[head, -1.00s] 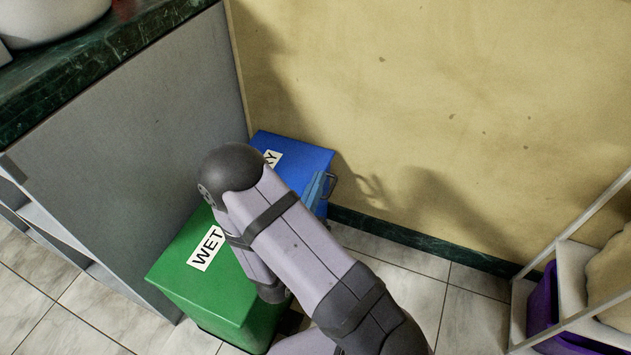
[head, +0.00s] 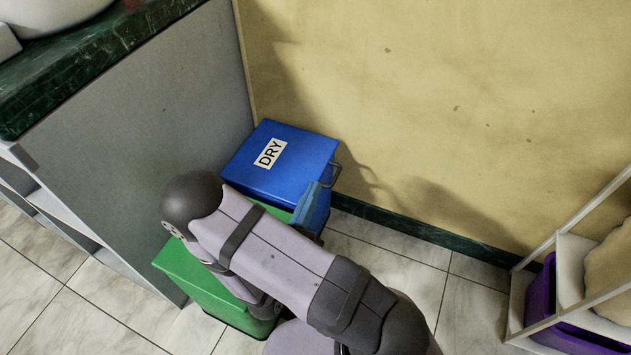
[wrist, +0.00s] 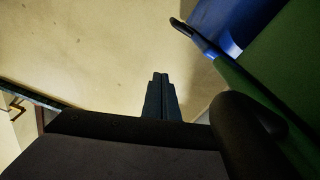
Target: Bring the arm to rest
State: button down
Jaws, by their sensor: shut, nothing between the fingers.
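My arm (head: 265,250) reaches up from the bottom of the head view and bends above the green bin. My gripper shows in the wrist view (wrist: 161,98) as dark fingers pressed together, with nothing between them. In the head view a bluish part of it (head: 306,203) shows past my arm, in front of the blue bin; whether it touches the bin cannot be told. The wall fills much of the wrist view behind the fingers.
The blue bin (head: 270,180) marked DRY stands by the cabinet side (head: 150,140) and the wall (head: 430,100). The green bin (head: 195,275) is partly hidden by my arm. A shelf (head: 562,275) with a purple container (head: 541,300) is at right. Floor between is clear.

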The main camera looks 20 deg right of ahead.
jog(key=shift+s+a, duration=0.3)
jog(key=shift+s, duration=0.1)
